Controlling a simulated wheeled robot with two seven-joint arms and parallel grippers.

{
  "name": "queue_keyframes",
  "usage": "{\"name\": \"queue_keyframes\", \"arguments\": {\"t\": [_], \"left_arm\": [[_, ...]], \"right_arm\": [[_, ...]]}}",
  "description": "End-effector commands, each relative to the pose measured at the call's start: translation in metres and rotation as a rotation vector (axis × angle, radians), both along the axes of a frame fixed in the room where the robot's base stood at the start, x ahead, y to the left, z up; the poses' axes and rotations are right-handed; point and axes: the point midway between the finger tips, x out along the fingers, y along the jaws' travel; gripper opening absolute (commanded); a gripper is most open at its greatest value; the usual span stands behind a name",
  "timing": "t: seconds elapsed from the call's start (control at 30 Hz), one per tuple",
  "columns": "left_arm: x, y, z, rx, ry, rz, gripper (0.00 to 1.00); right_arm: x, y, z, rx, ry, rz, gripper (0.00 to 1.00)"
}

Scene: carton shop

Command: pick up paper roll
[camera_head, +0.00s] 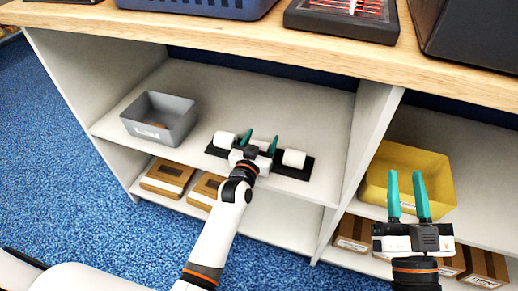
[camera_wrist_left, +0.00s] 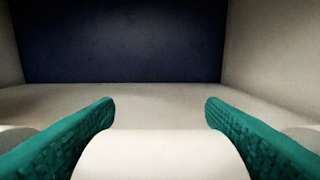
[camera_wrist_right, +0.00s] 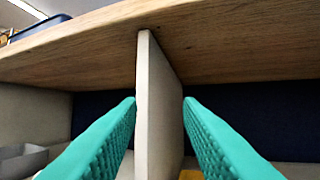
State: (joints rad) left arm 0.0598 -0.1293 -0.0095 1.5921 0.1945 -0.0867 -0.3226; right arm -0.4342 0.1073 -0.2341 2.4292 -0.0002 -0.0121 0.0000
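My left gripper (camera_head: 260,138) reaches into the left shelf bay over a black holder (camera_head: 217,152) with white paper rolls. One roll (camera_head: 224,139) lies left of my left gripper and another roll (camera_head: 293,158) lies right of it. In the left wrist view a white roll (camera_wrist_left: 160,155) lies between the spread green fingers. Whether the fingers touch it is unclear. In the head view my gripper mostly hides this middle roll. My right gripper (camera_head: 408,190) is open and empty in front of the right bay. Its spread fingers (camera_wrist_right: 160,105) also show in the right wrist view.
A grey bin (camera_head: 160,131) stands left on the same shelf. A yellow bin (camera_head: 440,165) is behind my right gripper. A vertical divider (camera_head: 368,125) separates the bays, and the wooden counter (camera_head: 230,35) overhangs them. Brown cartons (camera_head: 168,178) lie on the lower shelf.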

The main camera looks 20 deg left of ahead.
Motion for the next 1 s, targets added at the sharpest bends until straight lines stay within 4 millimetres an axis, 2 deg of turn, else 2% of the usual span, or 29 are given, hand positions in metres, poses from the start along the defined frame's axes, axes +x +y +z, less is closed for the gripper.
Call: {"name": "queue_keyframes", "arguments": {"t": [0.03,0.2,0.6,0.87,1.0], "left_arm": [[0.0,0.0,0.0,0.0,0.0,0.0,0.56],[0.0,0.0,0.0,0.0,0.0,0.0,0.28],[0.0,0.0,0.005,0.0,-0.001,0.0,0.28],[0.0,0.0,0.027,-0.002,-0.003,0.0,0.28],[0.0,0.0,0.046,-0.001,-0.004,0.001,0.28]], "right_arm": [[0.0,0.0,0.0,0.0,0.0,0.0,0.33],[0.0,0.0,0.0,0.0,0.001,0.0,0.33],[0.002,0.0,-0.002,-0.007,0.026,-0.001,0.33],[0.008,-0.004,-0.034,-0.066,0.244,-0.015,0.33],[0.007,-0.009,-0.063,-0.116,0.435,-0.026,0.33]]}}
